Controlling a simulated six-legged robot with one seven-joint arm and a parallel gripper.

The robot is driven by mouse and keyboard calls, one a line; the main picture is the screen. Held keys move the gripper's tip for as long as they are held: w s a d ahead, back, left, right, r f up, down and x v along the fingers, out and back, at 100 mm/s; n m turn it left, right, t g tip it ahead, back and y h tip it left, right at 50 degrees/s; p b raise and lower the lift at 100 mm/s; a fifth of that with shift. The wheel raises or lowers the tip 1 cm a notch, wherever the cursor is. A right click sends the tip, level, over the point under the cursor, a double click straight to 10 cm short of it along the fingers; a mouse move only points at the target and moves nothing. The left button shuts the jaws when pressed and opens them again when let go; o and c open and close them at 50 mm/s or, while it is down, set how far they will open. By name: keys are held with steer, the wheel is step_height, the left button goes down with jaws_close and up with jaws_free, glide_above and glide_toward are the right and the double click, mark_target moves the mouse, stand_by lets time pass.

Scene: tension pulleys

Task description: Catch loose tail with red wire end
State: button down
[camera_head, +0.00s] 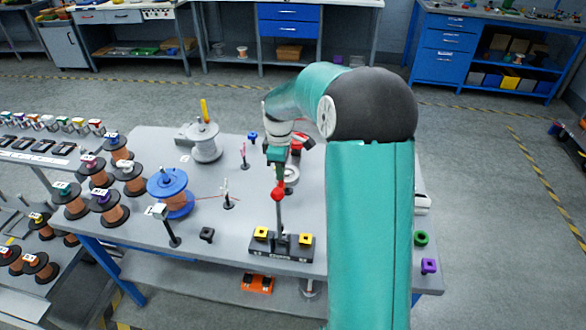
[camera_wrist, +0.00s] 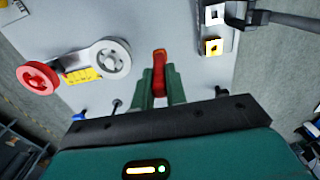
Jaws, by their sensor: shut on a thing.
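My gripper (camera_head: 278,178) points down over the middle of the table, with its green fingers shut on a red piece (camera_head: 278,193). In the wrist view the red piece (camera_wrist: 159,59) is narrow and sticks out beyond the fingertips (camera_wrist: 160,88). I take it for the red wire end; no wire can be made out leaving it. A thin red strand (camera_head: 207,196) runs from the blue spool (camera_head: 171,192) towards a small post (camera_head: 227,194). Whether this is the loose tail I cannot tell.
A dark block with yellow squares (camera_head: 282,245) stands near the table's front edge. A grey spool (camera_head: 205,142) stands behind, and several copper-coloured spools (camera_head: 105,205) are at left.

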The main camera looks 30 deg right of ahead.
steer(key=w+a+f, duration=0.3)
steer(key=w+a, duration=0.7)
steer(key=shift+a+f, duration=0.15)
stand_by(0.4)
step_height(320, 180, down, 4)
steer(key=shift+f, duration=0.25)
stand_by(0.4)
steer(key=shift+r, duration=0.1)
stand_by(0.9)
